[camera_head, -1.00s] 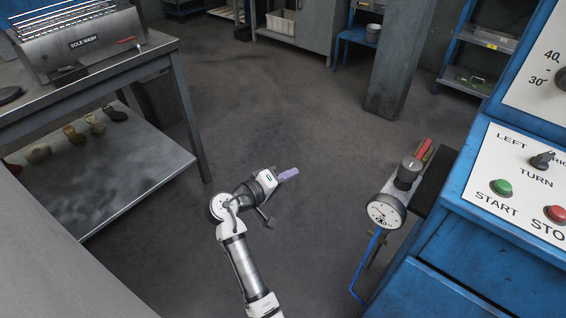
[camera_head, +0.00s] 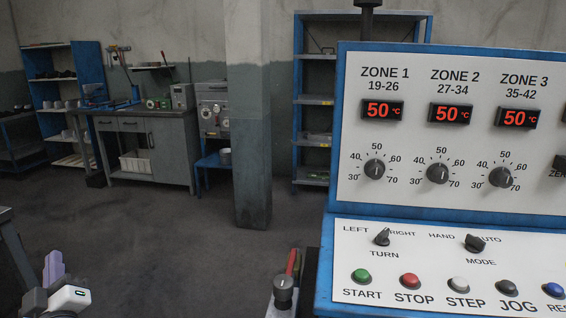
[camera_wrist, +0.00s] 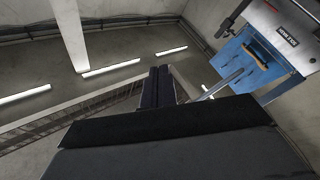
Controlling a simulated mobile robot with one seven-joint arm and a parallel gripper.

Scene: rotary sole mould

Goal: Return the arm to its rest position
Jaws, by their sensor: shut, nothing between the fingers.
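My gripper (camera_head: 54,266) is at the bottom left of the head view, its purple fingers pointing up and its white wrist housing just below. Most of my arm is out of the frame. In the wrist view the two dark fingers (camera_wrist: 158,85) stand side by side, shut, with nothing visible between them. The wrist camera looks up past them toward the ceiling lights and a blue machine part (camera_wrist: 250,65). The gripper touches nothing that I can see.
A blue control panel (camera_head: 450,135) with zone dials and buttons fills the right. A gauge fitting with a dark knob (camera_head: 283,289) stands at its left edge. A grey pillar (camera_head: 250,130), workbench (camera_head: 150,150) and shelves are farther back. Open floor lies between.

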